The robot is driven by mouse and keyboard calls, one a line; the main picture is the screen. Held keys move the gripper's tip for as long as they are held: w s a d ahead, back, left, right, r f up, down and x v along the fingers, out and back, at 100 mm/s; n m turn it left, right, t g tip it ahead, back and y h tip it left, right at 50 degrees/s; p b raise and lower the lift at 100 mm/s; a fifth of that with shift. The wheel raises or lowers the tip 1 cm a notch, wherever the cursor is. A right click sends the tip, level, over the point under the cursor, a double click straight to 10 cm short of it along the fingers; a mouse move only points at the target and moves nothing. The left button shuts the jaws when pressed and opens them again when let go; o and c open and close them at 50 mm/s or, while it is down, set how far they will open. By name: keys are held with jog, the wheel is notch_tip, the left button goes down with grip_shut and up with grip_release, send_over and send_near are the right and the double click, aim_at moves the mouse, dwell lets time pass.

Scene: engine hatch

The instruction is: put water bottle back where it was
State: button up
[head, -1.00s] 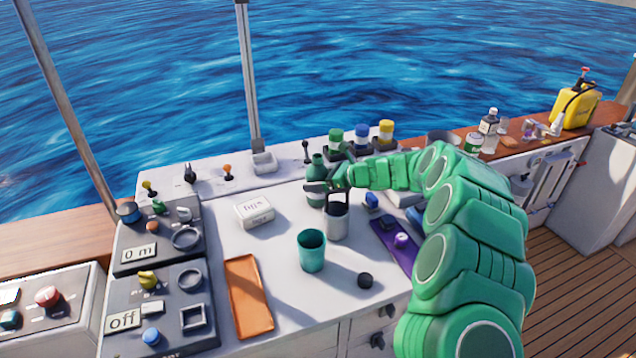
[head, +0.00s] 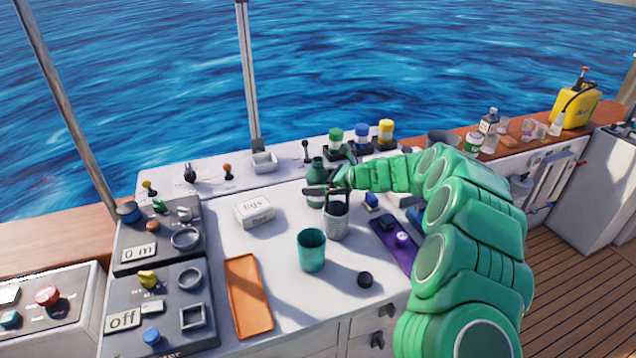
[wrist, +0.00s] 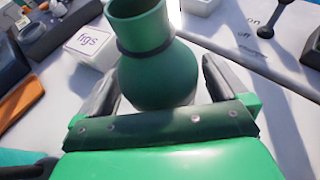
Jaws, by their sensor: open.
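A dark green bottle (head: 316,172) with a round body and a narrower neck stands upright on the white counter. My gripper (head: 322,192) is open at the bottle, coming from the right. In the wrist view the bottle (wrist: 158,75) stands between the two spread fingers of my gripper (wrist: 160,85), with a gap showing at the right finger. A clear bottle with a dark label (head: 488,130) stands far right on the wooden ledge.
A grey cup holding dark items (head: 337,222) and a teal cup (head: 312,255) stand close in front of my gripper. A white figs box (head: 255,212) is to the left, an orange tray (head: 248,295) nearer. Colored-lid jars (head: 361,138) stand behind.

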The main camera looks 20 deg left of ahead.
jog(key=v, duration=1.1)
jog(key=shift+d, duration=0.4)
